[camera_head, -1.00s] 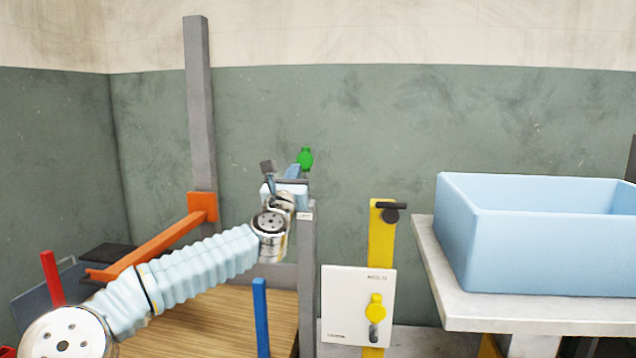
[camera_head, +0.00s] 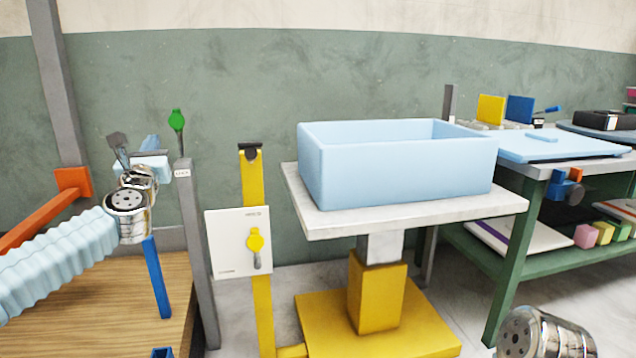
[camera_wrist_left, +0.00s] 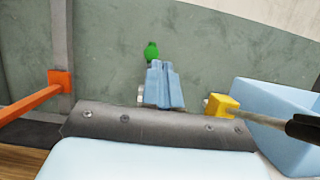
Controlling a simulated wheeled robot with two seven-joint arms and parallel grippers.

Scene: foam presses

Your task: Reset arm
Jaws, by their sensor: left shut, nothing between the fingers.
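My left arm comes in from the left in the head view, with a pale blue ribbed sleeve and a shiny metal wrist. My left gripper (camera_head: 150,142) is at its end, beside the top of a grey post (camera_head: 195,240). The two blue fingers lie together in the left wrist view (camera_wrist_left: 163,85), shut with nothing between them. A green knob (camera_head: 178,120) stands just right of the fingers in the head view; it shows beyond their tips in the wrist view (camera_wrist_left: 152,50). I cannot tell whether they touch. My right gripper is out of view; a metal part of mine shows bottom right.
A light blue bin (camera_head: 400,175) stands on a pale tabletop (camera_head: 410,214) over a yellow base. A yellow post (camera_head: 251,185) carries a white panel (camera_head: 228,262) with a yellow handle. An orange bar (camera_head: 40,222) and a blue post (camera_head: 156,280) are near my left arm. A green bench (camera_head: 512,245) is right.

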